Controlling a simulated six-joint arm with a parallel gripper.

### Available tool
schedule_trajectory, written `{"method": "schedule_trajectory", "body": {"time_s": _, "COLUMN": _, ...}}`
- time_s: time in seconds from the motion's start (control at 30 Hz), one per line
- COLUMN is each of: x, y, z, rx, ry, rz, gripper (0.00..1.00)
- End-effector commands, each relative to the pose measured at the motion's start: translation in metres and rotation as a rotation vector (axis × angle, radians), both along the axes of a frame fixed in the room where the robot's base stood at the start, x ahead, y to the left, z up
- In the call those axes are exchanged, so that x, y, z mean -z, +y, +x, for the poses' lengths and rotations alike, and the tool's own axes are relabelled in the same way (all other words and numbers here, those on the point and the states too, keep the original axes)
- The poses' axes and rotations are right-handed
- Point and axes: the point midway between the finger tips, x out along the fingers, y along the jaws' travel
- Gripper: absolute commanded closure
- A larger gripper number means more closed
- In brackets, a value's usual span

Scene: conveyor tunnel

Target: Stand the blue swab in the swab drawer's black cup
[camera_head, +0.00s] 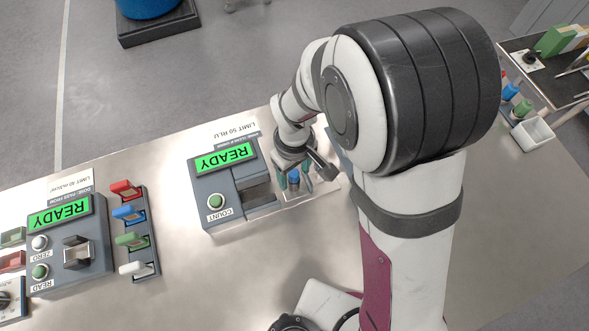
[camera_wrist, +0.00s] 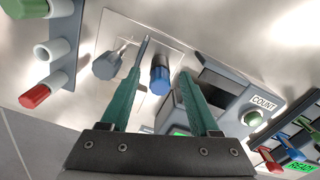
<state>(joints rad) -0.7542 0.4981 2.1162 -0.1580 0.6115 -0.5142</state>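The blue swab (camera_wrist: 160,80) shows in the wrist view with its blue end toward the camera, over a pale plate (camera_wrist: 133,28). In the head view, its blue end (camera_head: 293,178) is just below my gripper, beside the grey counting unit. My gripper (camera_wrist: 166,72) is open, with one green finger on each side of the swab and a visible gap to both. In the head view, my gripper (camera_head: 295,179) points down over the plate. A dark recess (camera_head: 257,190) shows in the unit; I cannot make out a black cup in it.
The unit has a green READY screen (camera_head: 225,157) and a COUNT button (camera_head: 215,201). Another reader (camera_head: 67,245) and a row of coloured switches (camera_head: 134,228) stand at left. A white bin (camera_head: 533,134) is at right. A rack with coloured ends (camera_wrist: 62,78) is in the wrist view.

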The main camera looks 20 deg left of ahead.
Motion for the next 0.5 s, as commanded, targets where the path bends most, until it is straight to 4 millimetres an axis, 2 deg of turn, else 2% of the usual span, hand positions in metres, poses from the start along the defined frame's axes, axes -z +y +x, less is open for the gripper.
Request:
{"method": "schedule_trajectory", "body": {"time_s": 0.17, "x": -0.001, "y": 0.0, "z": 0.0, "rx": 0.0, "ry": 0.0, "rz": 0.001, "gripper": 0.38}}
{"method": "schedule_trajectory", "body": {"time_s": 0.27, "x": -0.011, "y": 0.001, "z": 0.001, "rx": 0.001, "ry": -0.002, "rz": 0.002, "gripper": 0.38}}
{"method": "schedule_trajectory", "body": {"time_s": 0.37, "x": -0.033, "y": 0.001, "z": 0.001, "rx": 0.0, "ry": -0.006, "rz": 0.005, "gripper": 0.38}}
{"method": "schedule_trajectory", "body": {"time_s": 0.5, "x": -0.076, "y": 0.001, "z": 0.001, "rx": 0.001, "ry": -0.006, "rz": 0.006, "gripper": 0.38}}
